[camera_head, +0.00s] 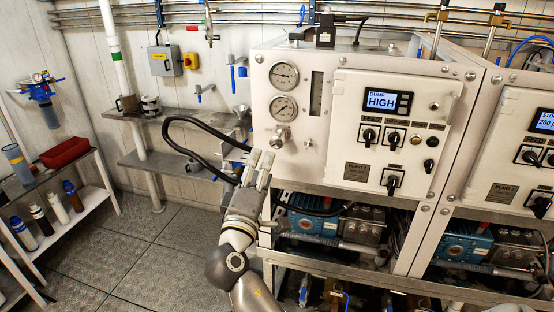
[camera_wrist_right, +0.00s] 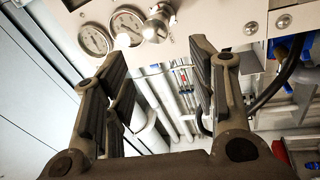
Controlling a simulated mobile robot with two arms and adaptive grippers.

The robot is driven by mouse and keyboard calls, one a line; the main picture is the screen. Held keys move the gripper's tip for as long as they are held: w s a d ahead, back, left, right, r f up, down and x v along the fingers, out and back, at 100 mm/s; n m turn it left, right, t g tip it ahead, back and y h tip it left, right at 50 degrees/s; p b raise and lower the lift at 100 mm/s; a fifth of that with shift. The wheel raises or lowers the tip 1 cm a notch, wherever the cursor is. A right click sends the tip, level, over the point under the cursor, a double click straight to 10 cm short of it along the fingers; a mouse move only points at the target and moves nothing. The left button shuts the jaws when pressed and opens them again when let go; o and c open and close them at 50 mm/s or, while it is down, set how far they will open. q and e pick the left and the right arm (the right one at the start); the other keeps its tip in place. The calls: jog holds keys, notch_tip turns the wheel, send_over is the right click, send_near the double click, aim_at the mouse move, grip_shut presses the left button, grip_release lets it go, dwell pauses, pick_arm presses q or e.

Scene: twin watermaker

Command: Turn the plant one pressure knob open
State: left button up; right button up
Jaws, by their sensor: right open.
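The plant one panel (camera_head: 345,130) is a white cabinet front with a lit display reading HIGH. A silver metal knob (camera_head: 277,140), which looks like the pressure knob, sits below two round gauges on the panel's left side. My right gripper (camera_head: 258,160) is just below and left of this knob, with its fingers pointing up. In the right wrist view my right gripper (camera_wrist_right: 160,55) is open and empty. The silver knob (camera_wrist_right: 157,24) lies beyond the fingertips, between them, with a gap. My left gripper is not in view.
Two round gauges (camera_head: 284,90) sit above the knob, and a smaller knob (camera_head: 308,143) is to its right. A black hose (camera_head: 190,150) loops left of the gripper. Blue pumps (camera_head: 312,222) sit below the panel. The floor at left is clear.

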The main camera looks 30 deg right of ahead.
aim_at(276, 143)
jog(key=w+d+m+b, duration=0.1)
jog(key=d+m, duration=0.1)
jog(key=m, duration=0.3)
jog(key=w+d+r+m+h+b, duration=0.1)
jog(key=w+d+m+b, duration=0.1)
jog(key=d+m, duration=0.1)
jog(key=w+d+r+m+t+b, duration=0.1)
jog(key=w+d+m, duration=0.1)
jog(key=m, duration=0.4)
jog(key=shift+w+d+r+m, duration=0.1)
jog(key=shift+d+m, duration=0.2)
jog(key=shift+d, duration=0.05)
jog(key=shift+w+d, duration=0.3)
jog(key=c, duration=1)
jog(key=shift+n+b, duration=0.4)
jog(key=shift+n, duration=0.2)
jog(key=shift+t, duration=0.4)
